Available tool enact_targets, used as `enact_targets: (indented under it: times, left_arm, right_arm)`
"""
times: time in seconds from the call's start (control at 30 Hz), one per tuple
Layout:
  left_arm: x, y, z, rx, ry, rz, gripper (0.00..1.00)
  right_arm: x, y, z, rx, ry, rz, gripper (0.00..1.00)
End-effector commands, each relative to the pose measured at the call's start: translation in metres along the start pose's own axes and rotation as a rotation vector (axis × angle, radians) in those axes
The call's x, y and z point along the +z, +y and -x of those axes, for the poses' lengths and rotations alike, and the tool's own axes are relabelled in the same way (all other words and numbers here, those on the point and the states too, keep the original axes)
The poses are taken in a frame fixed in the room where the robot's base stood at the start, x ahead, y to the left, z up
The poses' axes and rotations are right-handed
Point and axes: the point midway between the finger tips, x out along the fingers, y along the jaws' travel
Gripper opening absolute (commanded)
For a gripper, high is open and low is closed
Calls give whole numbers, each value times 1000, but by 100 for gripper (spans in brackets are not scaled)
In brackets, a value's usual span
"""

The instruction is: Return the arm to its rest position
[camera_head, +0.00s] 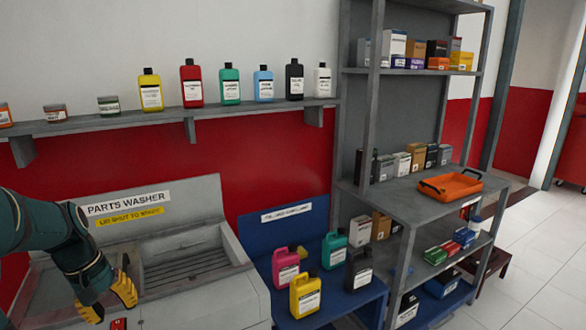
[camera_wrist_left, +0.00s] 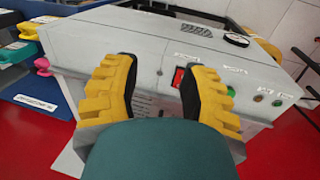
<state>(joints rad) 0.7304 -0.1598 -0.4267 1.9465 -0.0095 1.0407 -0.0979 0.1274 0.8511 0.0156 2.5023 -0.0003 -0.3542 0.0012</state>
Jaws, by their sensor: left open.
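My left arm, dark green, comes in from the left edge of the head view. My left gripper (camera_head: 112,305), with yellow and black fingers, hangs in front of the grey parts washer (camera_head: 205,215) near its front left part. In the left wrist view, my left gripper (camera_wrist_left: 162,95) has its two fingers spread apart with nothing between them. Beyond the fingers is the grey control face of a machine with a red switch (camera_wrist_left: 178,77) and small knobs. I cannot tell whether the fingers touch it. My right gripper is not in view.
A blue bench (camera_head: 300,225) with several jugs stands right of the washer. A grey rack (camera_head: 425,205) holds an orange tray (camera_head: 450,186) and boxes. A wall shelf (camera_head: 160,122) with bottles runs above. Open tiled floor (camera_head: 545,265) lies at the right.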

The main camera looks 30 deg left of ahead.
Motion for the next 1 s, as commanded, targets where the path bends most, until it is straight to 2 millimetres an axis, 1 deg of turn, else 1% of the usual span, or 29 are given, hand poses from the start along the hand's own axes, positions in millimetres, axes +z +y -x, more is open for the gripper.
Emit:
enact_targets:
  times: [0.03,0.1,0.17,0.2,0.27,0.3,0.37,0.4,0.47,0.5,0.57,0.6,0.67,0.7,0.73,0.77,0.8,0.87,0.9,1.0]
  left_arm:
    - [0,1,-1,0,-1,-2,43]
    - [-5,26,-33,-6,-19,-60,43]
    - [-8,44,-55,-10,-22,-99,43]
    - [-8,56,-71,-12,-26,-127,43]
    - [-6,75,-94,-14,-32,-170,43]
    - [-4,90,-111,-13,-35,-203,43]
    - [3,112,-139,-12,-41,-256,43]
    - [10,128,-158,-10,-47,-293,43]
    - [24,152,-188,-5,-55,-353,43]
    - [36,168,-207,0,-59,-393,43]
    - [57,190,-235,10,-69,-454,43]
    - [74,204,-253,18,-75,-494,43]
    - [101,223,-278,33,-84,-556,43]
    - [120,234,-294,44,-91,-595,43]
    - [137,242,-305,53,-97,-626,43]
    - [153,249,-315,63,-102,-655,43]
    - [176,257,-328,77,-111,-694,43]
    - [210,266,-345,98,-124,-748,43]
    - [232,269,-354,112,-133,-781,43]
    - [280,273,-370,147,-152,-849,43]
  right_arm:
    - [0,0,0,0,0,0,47]
    - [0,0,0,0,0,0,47]
    - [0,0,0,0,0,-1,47]
    - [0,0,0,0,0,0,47]
    - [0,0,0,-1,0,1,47]
    - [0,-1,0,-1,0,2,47]
    - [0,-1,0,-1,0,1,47]
    - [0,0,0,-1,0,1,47]
    - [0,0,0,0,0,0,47]
    - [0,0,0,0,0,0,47]
    - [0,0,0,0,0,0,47]
    - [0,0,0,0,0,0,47]
    - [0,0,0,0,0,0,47]
    - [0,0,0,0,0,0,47]
    - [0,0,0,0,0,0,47]
    - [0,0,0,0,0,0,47]
    - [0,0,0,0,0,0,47]
    - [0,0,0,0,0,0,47]
    - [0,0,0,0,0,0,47]
    - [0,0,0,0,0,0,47]
